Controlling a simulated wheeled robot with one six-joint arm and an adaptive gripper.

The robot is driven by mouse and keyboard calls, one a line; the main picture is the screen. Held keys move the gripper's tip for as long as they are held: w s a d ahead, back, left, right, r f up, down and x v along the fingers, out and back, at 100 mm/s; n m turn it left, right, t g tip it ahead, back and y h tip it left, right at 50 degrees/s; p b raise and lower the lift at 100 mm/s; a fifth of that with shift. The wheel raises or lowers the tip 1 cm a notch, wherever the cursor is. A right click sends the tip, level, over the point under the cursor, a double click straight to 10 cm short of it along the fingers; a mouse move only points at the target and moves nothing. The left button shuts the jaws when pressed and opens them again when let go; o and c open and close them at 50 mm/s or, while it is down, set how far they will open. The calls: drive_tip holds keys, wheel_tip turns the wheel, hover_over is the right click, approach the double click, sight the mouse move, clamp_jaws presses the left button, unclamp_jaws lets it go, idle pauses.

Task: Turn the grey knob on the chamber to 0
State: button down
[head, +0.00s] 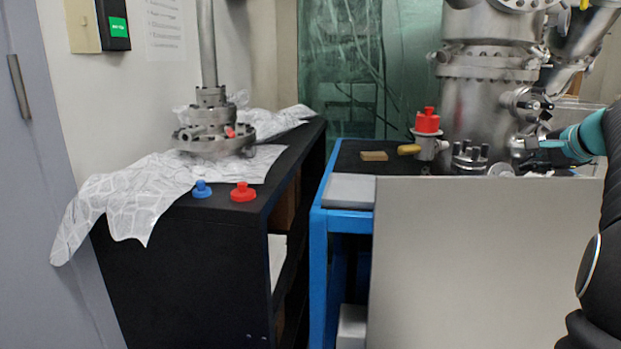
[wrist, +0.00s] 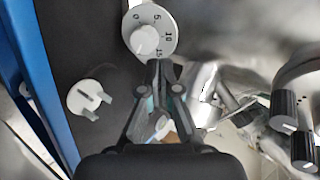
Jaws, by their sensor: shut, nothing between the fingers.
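The pale grey knob (wrist: 144,40) sits on a round numbered dial (wrist: 132,22) at the top of the wrist view. I cannot pick out the knob there.
A pale round piece with a slot (wrist: 84,98) lies left of my gripper, and black-capped fittings (wrist: 283,108) stand to the right. The head view shows a red-capped valve (head: 427,124), a grey panel (head: 480,260) and a black bench (head: 190,230) with blue and red knobs.

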drive_tip(key=shift+w+f+p, duration=0.3)
drive_tip(key=shift+w, duration=0.55)
drive_tip(key=shift+w+f+p, duration=0.25)
drive_tip(key=shift+w+f, duration=0.05)
drive_tip(key=shift+w, duration=0.5)
drive_tip(key=shift+a+f, duration=0.15)
drive_tip(key=shift+a, duration=0.6)
drive_tip(key=shift+s+a, duration=0.1)
drive_tip(key=shift+a, duration=0.55)
drive_tip(key=shift+p, duration=0.4)
drive_tip(key=shift+a+r+p, duration=0.15)
drive_tip(key=shift+r+p, duration=0.15)
drive_tip(key=shift+r, duration=0.1)
drive_tip(key=v, duration=0.3)
drive_tip(key=f+v, duration=0.1)
drive_tip(key=v, duration=0.1)
drive_tip(key=shift+s+r+b, duration=0.1)
drive_tip(key=shift+s+b, duration=0.25)
drive_tip(key=shift+s, duration=0.3)
